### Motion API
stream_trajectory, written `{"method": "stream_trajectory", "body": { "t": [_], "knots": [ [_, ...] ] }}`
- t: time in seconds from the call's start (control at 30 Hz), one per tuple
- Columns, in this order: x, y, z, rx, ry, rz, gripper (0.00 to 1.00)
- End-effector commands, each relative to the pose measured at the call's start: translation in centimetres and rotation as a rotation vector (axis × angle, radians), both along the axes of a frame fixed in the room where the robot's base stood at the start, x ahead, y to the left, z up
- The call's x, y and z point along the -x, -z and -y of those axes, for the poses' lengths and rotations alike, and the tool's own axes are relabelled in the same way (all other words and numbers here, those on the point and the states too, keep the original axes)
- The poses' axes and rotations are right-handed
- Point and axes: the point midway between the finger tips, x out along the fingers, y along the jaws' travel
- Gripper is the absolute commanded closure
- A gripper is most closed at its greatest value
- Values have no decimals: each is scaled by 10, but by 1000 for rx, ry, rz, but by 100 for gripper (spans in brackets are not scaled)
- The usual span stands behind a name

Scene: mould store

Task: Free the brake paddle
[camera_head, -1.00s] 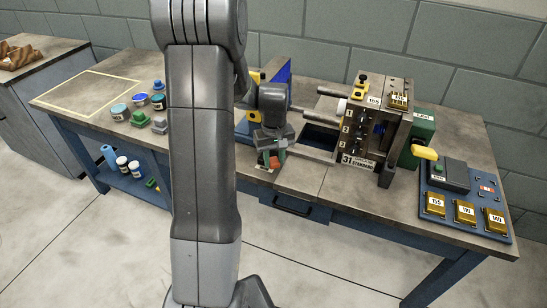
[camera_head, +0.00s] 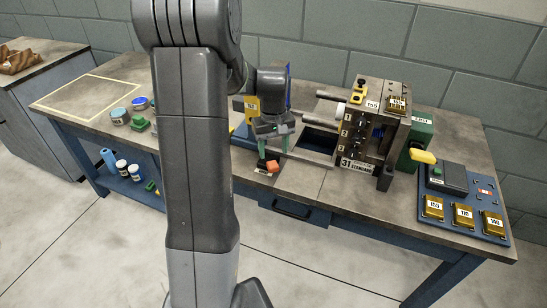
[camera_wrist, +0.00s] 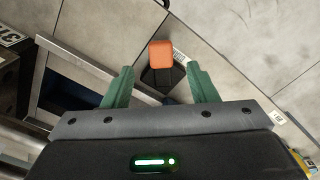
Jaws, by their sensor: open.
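A small orange block (camera_head: 272,166), which looks like the brake paddle, sits on a dark base at the bench's front edge. In the wrist view the orange paddle (camera_wrist: 160,54) lies ahead of the fingertips, with the black base (camera_wrist: 162,77) partly between the fingers. My gripper (camera_head: 275,148) has green fingers, points down and is just above and behind the paddle. The wrist view shows the gripper (camera_wrist: 160,70) open, one finger on each side, with nothing held. I cannot tell whether a finger touches the base.
A mould block (camera_head: 365,135) marked 31 stands right of my gripper, beside a framed opening (camera_head: 318,146). A blue panel (camera_head: 465,228) with numbered brass plates lies at the right. Pots (camera_head: 120,117) stand at the left. A drawer handle (camera_head: 293,209) is below the bench edge.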

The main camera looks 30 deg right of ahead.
Motion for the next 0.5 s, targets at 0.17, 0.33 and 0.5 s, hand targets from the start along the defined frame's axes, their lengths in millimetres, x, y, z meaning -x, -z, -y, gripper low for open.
{"method": "stream_trajectory", "body": {
  "t": [0.17, 0.33, 0.5],
  "knots": [
    [-1, -44, 1, 3, 0, 4, 47],
    [-1, -70, 0, 1, -1, 2, 47],
    [0, -82, 0, 0, -1, 0, 47]
  ]
}}
